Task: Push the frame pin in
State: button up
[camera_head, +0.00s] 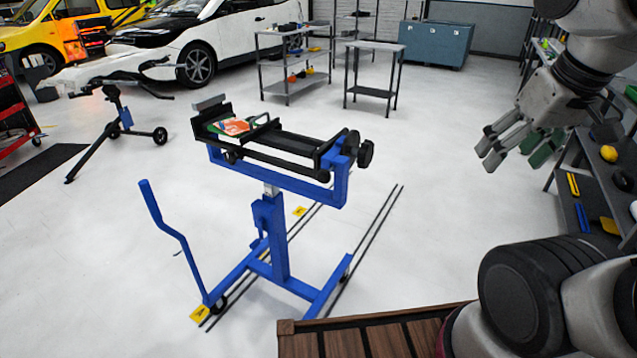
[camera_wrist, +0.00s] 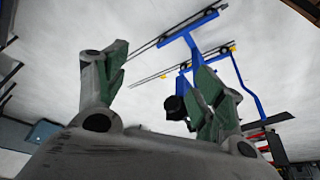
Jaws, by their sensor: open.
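A blue wheeled stand (camera_head: 278,240) carries a black frame (camera_head: 285,142) on top, in the middle of the head view. Black round knobs (camera_head: 365,153) stick out at the frame's right end. I cannot tell which part is the frame pin. My gripper (camera_head: 512,145) is open and empty in the air, to the right of the stand and apart from it. In the wrist view, its green-padded fingers (camera_wrist: 160,85) are spread. The stand (camera_wrist: 205,48) shows beyond them there, upside down and partly hidden by the right finger.
A colourful packet (camera_head: 232,126) lies on the frame's left end. A blue lever (camera_head: 165,225) rises at the stand's left. Dark rails (camera_head: 375,235) run along the floor beside the base. A shelf with tools (camera_head: 590,180) stands at right. White floor between gripper and stand is clear.

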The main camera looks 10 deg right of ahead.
jog(key=w+a+f+n+g, duration=0.1)
jog(key=a+f+n, duration=0.1)
jog(key=a, duration=0.1)
jog(key=w+a+f+n+g, duration=0.1)
jog(key=a+f+g, duration=0.1)
jog(key=a+f, duration=0.1)
jog(key=w+a+f+n+g, duration=0.1)
jog(key=a+f+n, duration=0.1)
jog(key=a, duration=0.2)
jog(key=shift+w+a+f+n+h, duration=0.1)
jog(key=shift+w+f+n+h, duration=0.2)
jog(key=shift+h, duration=0.1)
grip_shut()
jog(key=w+a+f+n+t+h, duration=0.1)
jog(key=a+f+n+t+h, duration=0.1)
jog(key=a+f+n+h, duration=0.95)
jog(key=n+t+y, duration=0.2)
jog(key=n+t, duration=0.9)
jog(key=t, duration=0.1)
send_near(321, 184)
jog(key=shift+h, duration=0.25)
jog(key=x, duration=0.7)
jog(key=shift+w+a+f, duration=0.1)
jog(key=shift+f, duration=0.15)
